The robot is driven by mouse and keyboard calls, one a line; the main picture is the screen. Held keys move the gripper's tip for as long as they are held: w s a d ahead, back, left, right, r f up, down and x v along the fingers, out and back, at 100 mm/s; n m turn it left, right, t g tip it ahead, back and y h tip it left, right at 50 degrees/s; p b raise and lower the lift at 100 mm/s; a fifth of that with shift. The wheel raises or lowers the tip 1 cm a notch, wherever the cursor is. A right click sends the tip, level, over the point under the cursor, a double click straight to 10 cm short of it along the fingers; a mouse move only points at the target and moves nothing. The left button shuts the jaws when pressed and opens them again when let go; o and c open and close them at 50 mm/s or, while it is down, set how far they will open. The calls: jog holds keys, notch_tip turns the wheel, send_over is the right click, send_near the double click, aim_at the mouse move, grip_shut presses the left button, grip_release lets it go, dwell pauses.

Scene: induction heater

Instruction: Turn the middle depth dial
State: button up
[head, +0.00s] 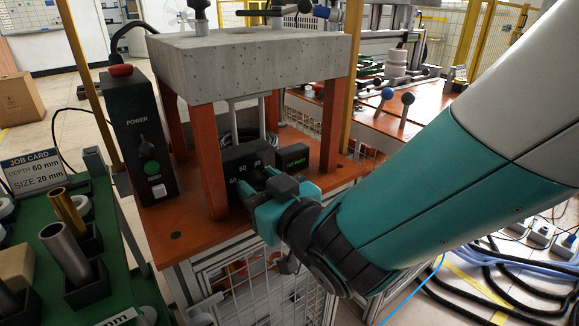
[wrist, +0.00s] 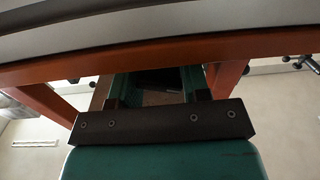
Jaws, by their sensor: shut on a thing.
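The depth dial's black housing (head: 243,158) stands on the orange bench under the grey block, with white numbers 50, 60 and 80 on its face. My gripper (head: 262,182) is at the front of this housing, its fingers shut on the dial knob, which they hide. I cannot read the dial's pointer. In the wrist view my gripper (wrist: 158,85) shows two teal fingers with dark tips, and a dark surface between them; the knob is not clear there.
A job card (head: 40,172) reads depth 60 mm, size 20 mm. A black power box (head: 140,135) stands left of an orange leg (head: 209,160).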

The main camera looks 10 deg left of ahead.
jog(key=o, duration=0.9)
jog(key=shift+w, duration=0.1)
jog(key=shift+d, duration=0.1)
jog(key=shift+b+v, duration=8.7)
jog(key=shift+b, duration=0.2)
